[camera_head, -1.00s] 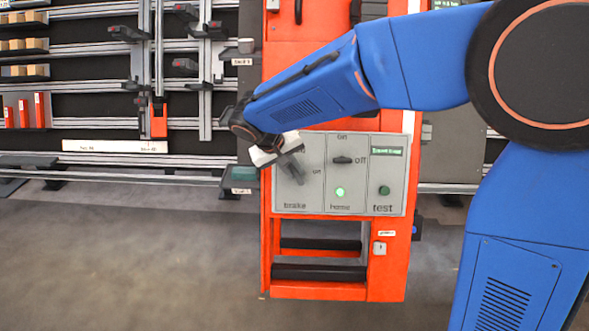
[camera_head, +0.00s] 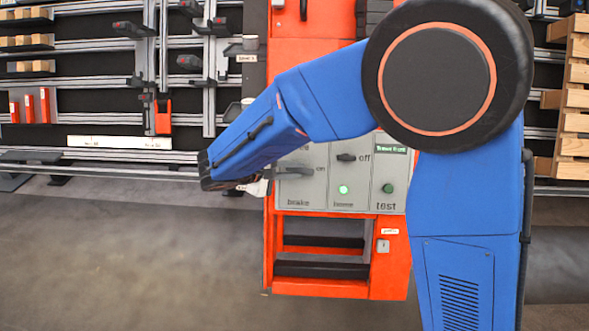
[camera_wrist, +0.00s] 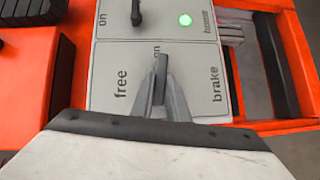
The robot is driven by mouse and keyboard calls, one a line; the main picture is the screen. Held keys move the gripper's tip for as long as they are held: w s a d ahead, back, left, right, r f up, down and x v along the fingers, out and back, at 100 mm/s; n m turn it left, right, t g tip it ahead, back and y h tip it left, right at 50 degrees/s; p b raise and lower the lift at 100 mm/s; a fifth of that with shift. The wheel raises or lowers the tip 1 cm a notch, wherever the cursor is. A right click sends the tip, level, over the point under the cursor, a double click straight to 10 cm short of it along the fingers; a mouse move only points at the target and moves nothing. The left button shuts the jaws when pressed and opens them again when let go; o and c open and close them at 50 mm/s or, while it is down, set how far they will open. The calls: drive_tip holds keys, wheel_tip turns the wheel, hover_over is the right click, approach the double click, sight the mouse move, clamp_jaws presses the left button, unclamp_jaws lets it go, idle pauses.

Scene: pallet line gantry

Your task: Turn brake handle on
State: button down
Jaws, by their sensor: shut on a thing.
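The brake handle (camera_wrist: 160,75) is a small dark grey lever on the brake section of the grey control panel (camera_head: 310,199). In the wrist view it points at the word "on", with "free" to the left and "brake" to the right. My gripper (camera_wrist: 160,95) is shut on the handle, one finger along each side. In the head view my gripper (camera_head: 287,174) reaches in from the panel's left edge and lies about level, toward the "on" mark. My forearm and the fingers partly hide the handle and the "free" label there.
Beside the brake section are the home knob (camera_head: 346,157), lying level by "off", a lit green lamp (camera_head: 344,189) and a green test button (camera_head: 388,188). The orange cabinet (camera_head: 395,262) carries the panel. Rails and shelves stand behind on the left; open floor lies in front.

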drive_tip(key=shift+f+n+t, duration=0.1)
drive_tip(key=shift+n+t, duration=0.4)
drive_tip(key=shift+n, duration=0.2)
drive_tip(key=shift+s+h, duration=0.1)
drive_tip(key=shift+h, duration=0.2)
drive_tip(key=c, duration=1.7)
unclamp_jaws()
drive_tip(key=shift+a, duration=0.1)
drive_tip(key=v, duration=1.7)
drive_tip(key=shift+s, duration=0.2)
